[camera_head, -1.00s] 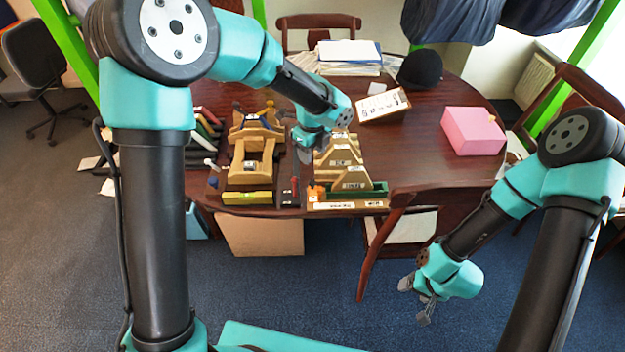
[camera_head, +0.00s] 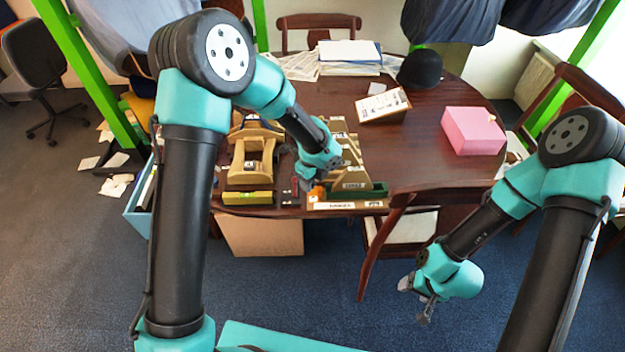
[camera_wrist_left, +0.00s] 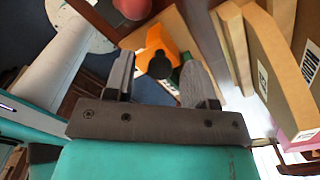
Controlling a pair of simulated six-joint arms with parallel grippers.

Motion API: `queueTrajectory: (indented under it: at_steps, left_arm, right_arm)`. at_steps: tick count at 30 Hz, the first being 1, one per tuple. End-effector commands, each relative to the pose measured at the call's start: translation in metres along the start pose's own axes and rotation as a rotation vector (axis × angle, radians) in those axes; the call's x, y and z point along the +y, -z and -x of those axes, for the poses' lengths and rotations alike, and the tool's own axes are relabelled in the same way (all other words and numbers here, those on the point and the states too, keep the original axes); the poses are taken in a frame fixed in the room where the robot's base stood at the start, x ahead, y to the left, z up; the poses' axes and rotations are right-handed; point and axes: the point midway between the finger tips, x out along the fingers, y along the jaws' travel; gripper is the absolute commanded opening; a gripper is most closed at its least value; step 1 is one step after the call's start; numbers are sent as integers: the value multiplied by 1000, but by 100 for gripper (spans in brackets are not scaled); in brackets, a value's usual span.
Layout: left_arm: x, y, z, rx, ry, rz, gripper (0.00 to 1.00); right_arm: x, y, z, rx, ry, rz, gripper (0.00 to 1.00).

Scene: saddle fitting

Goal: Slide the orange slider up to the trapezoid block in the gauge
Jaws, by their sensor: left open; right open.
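The orange slider (camera_head: 317,192) is at the left end of the gauge (camera_head: 345,206), near the table's front edge. In the left wrist view the slider (camera_wrist_left: 160,48) lies beyond and between the two open fingers of my left gripper (camera_wrist_left: 163,80), with a dark round knob on it. In the head view my left gripper (camera_head: 308,184) is just above and beside the slider. Whether the fingers touch it I cannot tell. A green part (camera_head: 368,193) of the gauge shows to its right. I cannot make out the trapezoid block in the gauge clearly. My right gripper (camera_head: 417,300) is open and empty, away from the table.
Tan stepped blocks (camera_head: 352,172) stand right behind the gauge. A wooden frame (camera_head: 250,160) and a yellow level (camera_head: 247,198) are to the left. A pink box (camera_head: 473,131) sits at the right.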

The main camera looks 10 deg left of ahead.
Motion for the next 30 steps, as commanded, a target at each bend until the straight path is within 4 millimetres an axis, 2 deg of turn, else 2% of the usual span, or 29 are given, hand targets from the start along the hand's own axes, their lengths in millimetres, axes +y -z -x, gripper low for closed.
queueTrajectory:
  at_steps: [4, 19, 26, 30]
  left_arm:
    - [0, 0, 0, 0, 0, 0, 49]
    - [0, 0, 0, 0, 0, 0, 2]
    - [0, 0, 1, -1, 0, -1, 0]
    - [-8, 8, 0, -1, 0, -3, 0]
  right_arm:
    - [0, 0, 0, 0, 0, 0, 70]
    - [0, 0, 0, 0, 0, 0, 70]
    - [0, 0, 0, 0, 0, 0, 70]
    - [0, 0, 0, 0, 0, 0, 70]
